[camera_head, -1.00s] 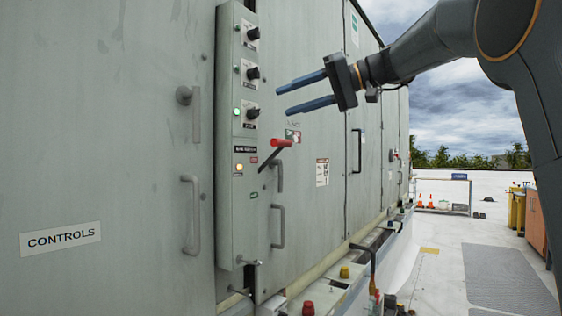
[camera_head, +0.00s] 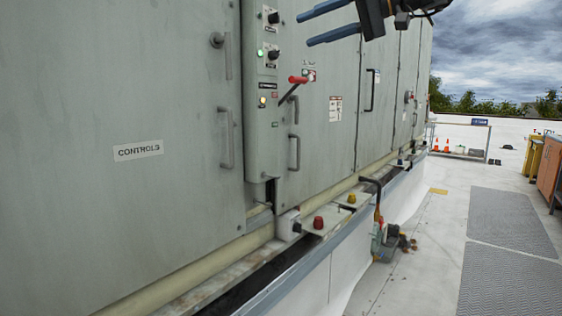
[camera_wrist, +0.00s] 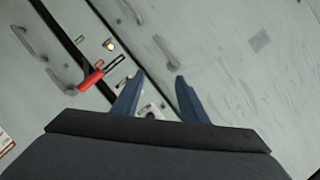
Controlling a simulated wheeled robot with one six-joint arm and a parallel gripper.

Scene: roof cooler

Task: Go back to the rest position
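My gripper (camera_head: 328,24) is at the top of the head view, with its two blue fingers apart and nothing between them. The wrist view also shows the open fingers (camera_wrist: 153,98). The gripper is in front of the cooler's grey-green panels, above and apart from the red-handled lever (camera_head: 297,80). The lever sits on the narrow control box (camera_head: 262,120) and tilts up to the right. In the wrist view the red handle (camera_wrist: 91,80) is left of the fingers. A green light (camera_head: 260,53) and a yellow light (camera_head: 262,101) are lit on the box.
The cooler's wall with a CONTROLS label (camera_head: 138,150) fills the left. A ledge with red (camera_head: 318,222) and yellow knobs runs along its base. Open roof floor with grey mats (camera_head: 510,222) lies to the right. Orange cones (camera_head: 436,145) and an orange cabinet (camera_head: 550,165) stand farther back.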

